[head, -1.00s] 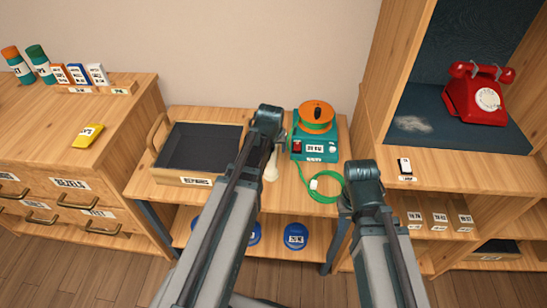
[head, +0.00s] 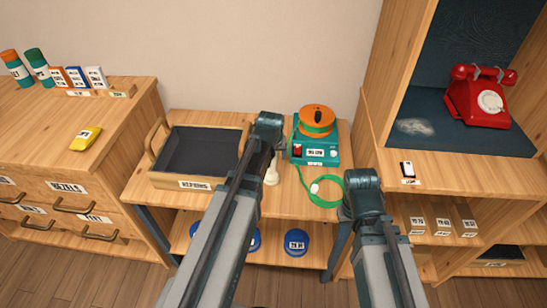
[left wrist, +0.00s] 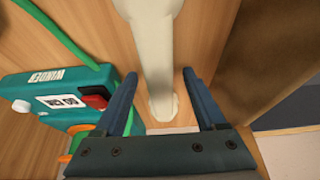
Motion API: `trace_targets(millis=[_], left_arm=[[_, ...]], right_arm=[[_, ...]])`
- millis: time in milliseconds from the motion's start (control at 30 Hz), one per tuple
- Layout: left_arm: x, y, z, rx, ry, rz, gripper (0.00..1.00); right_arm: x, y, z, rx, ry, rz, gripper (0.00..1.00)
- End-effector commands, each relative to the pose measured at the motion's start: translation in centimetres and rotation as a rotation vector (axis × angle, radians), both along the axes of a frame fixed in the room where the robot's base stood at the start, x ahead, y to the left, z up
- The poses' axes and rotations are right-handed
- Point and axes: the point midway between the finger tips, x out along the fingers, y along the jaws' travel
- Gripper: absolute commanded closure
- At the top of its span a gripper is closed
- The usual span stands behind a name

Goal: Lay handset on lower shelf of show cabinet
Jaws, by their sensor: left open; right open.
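A cream handset (head: 272,174) lies on the wooden bench beside the teal winder, partly hidden by my left arm in the head view. In the left wrist view the handset (left wrist: 158,45) runs lengthwise between the two fingers of my open left gripper (left wrist: 160,78), with a gap on each side. My left gripper (head: 268,122) is over the bench; its fingertips are hidden in the head view. My right gripper (head: 362,183) is open, in front of the show cabinet; its fingertips are not clear. The show cabinet (head: 392,72) has a dark-lined bay with a red phone (head: 482,98).
The teal winder (head: 316,152) carries an orange spool and a loose green cable (head: 322,203). A dark-lined wooden tray (head: 190,181) stands left of the handset. The dark bay has free room left of the phone.

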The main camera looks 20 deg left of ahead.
Motion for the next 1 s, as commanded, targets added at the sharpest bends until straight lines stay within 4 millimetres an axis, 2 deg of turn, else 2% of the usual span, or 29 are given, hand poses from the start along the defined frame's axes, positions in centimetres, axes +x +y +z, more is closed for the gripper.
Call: trace_targets(millis=[200,600,1000], left_arm=[[0.0,0.0,0.01,0.0,0.0,0.0,0.29],[0.0,0.0,0.01,0.0,0.0,0.0,1.0],[0.0,0.0,0.02,0.0,0.0,0.0,1.0]], right_arm=[[0.0,0.0,0.01,0.0,0.0,0.0,0.58],[0.0,0.0,0.01,0.0,0.0,0.0,0.58],[0.0,0.0,0.02,0.0,0.0,0.0,0.58]])
